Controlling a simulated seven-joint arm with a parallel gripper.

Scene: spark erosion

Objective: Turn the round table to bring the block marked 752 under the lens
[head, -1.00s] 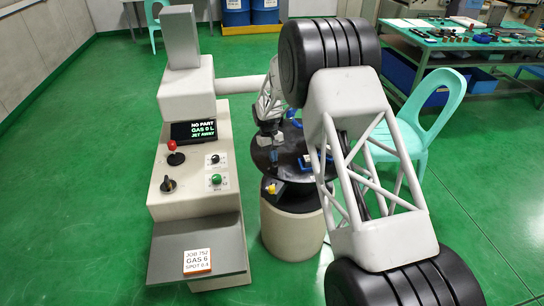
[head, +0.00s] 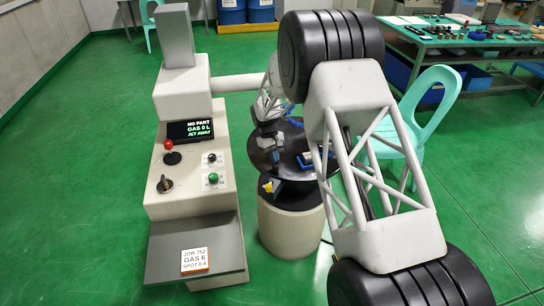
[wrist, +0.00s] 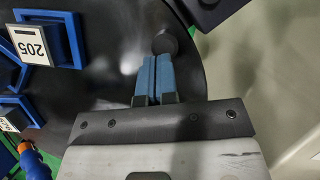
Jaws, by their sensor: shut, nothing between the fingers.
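The round table (head: 262,152) is a dark disc on a pale drum, partly hidden by my arm in the head view. My gripper (wrist: 154,80) is shut and empty over the disc, its blue fingertips close to a dark round peg (wrist: 165,42); I cannot tell if they touch. A block marked 205 (wrist: 29,43) sits in a blue holder at the wrist view's upper left. A second block (wrist: 12,120) is cut off by the left edge, its mark unreadable. No block marked 752 is legible. The lens is not visible.
A console (head: 190,150) stands left of the table. A green chair (head: 425,115) stands at right, near a workbench (head: 450,32).

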